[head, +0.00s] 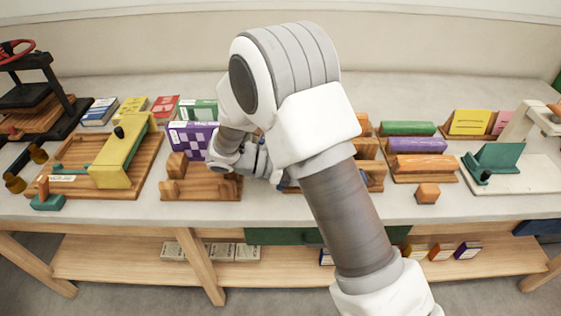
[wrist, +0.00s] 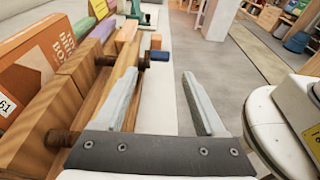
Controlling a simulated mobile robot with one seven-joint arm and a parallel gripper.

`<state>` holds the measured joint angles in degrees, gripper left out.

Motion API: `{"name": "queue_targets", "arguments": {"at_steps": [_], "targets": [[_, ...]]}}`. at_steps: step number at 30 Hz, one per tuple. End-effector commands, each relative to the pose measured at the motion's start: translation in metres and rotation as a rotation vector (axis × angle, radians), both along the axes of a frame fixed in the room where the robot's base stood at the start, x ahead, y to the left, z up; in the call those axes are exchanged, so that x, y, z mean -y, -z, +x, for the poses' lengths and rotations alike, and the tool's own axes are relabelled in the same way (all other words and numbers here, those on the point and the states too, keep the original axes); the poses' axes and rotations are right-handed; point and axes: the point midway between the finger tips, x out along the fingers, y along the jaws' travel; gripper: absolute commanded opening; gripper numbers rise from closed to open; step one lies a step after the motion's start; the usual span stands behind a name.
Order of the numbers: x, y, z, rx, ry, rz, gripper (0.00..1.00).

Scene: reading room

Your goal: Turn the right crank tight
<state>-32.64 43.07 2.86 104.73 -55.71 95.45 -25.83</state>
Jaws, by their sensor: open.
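A wooden press (wrist: 112,85) runs along the left of the wrist view, with threaded screws through its front bar. The farther screw (wrist: 106,60) carries a blue-ended crank (wrist: 158,55), which seems to be the right one. The nearer screw (wrist: 60,138) is partly behind my gripper. My gripper (wrist: 161,72) is open and empty in front of the press, its left finger close to the front bar. The blue crank end lies beyond the fingertips, apart from them. In the head view the press base (head: 200,190) shows at left; my arm hides its middle and the crank.
An orange boxed book (wrist: 40,65) stands behind the front bar. In the head view a yellow-barred board (head: 120,155) stands left, coloured rolls (head: 415,145) and a small orange block (head: 427,193) right. The table's front edge is close, with floor beyond.

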Motion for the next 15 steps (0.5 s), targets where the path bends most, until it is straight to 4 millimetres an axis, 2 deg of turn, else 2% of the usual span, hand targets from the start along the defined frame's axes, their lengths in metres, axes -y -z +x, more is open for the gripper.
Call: {"name": "queue_targets", "arguments": {"at_steps": [3, 9, 15], "targets": [[-0.031, -0.009, -0.001, 0.002, -0.004, 0.001, 0.72], [-0.074, -0.019, -0.003, 0.000, -0.001, 0.001, 0.72], [-0.099, -0.025, -0.004, -0.001, 0.000, 0.000, 0.72]]}}
